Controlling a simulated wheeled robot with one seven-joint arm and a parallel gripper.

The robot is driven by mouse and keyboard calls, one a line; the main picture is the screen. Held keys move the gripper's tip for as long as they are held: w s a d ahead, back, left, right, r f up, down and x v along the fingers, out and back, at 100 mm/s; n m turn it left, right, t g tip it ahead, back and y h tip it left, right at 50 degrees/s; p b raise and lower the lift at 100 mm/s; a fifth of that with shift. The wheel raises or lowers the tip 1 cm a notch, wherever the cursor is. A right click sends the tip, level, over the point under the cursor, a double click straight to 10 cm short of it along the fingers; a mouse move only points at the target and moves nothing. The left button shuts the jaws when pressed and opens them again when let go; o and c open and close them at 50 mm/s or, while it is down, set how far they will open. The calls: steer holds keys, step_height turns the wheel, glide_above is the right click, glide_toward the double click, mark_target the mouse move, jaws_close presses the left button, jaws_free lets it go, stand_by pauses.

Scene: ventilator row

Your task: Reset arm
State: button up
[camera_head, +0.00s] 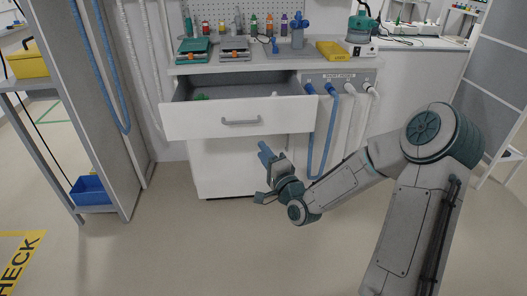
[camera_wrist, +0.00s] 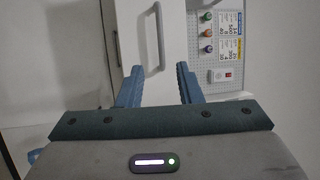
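My gripper (camera_head: 266,176) is in front of the white workbench cabinet, below and a little right of the drawer handle, at the end of my bent arm. In the wrist view its two blue fingers (camera_wrist: 160,88) stand apart with nothing between them. The drawer (camera_head: 240,117) is pulled out, and its grey handle (camera_head: 240,122) is apart from my gripper. The handle also shows in the wrist view (camera_wrist: 159,38), beyond the fingers. A small green item (camera_head: 201,97) shows inside the drawer.
The workbench top (camera_head: 270,64) holds scales, bottles and a yellow tray (camera_head: 332,51). Blue and white hoses (camera_head: 331,120) hang at its right. A grey shelf unit (camera_head: 85,100) with a blue bin (camera_head: 90,190) stands at left. The floor in front is clear.

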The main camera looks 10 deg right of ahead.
steer(key=s+d+r+n+g+h+p, duration=0.3)
steer(key=s+r+n+g+p, duration=0.3)
steer(key=s+r+p, duration=0.6)
steer(key=s+d+r+n+g+h+p, duration=0.4)
steer(key=s+r+n+g+p, duration=0.2)
steer(key=s+r+g+p, duration=0.3)
steer(key=s+r+p, duration=0.4)
steer(key=s+r, duration=0.3)
steer(key=s, duration=0.2)
steer(key=shift+s+r+g+h, duration=0.15)
steer(key=shift+s+g+h, duration=0.15)
steer(key=shift+h, duration=0.1)
steer(key=shift+d, duration=0.1)
stand_by(0.3)
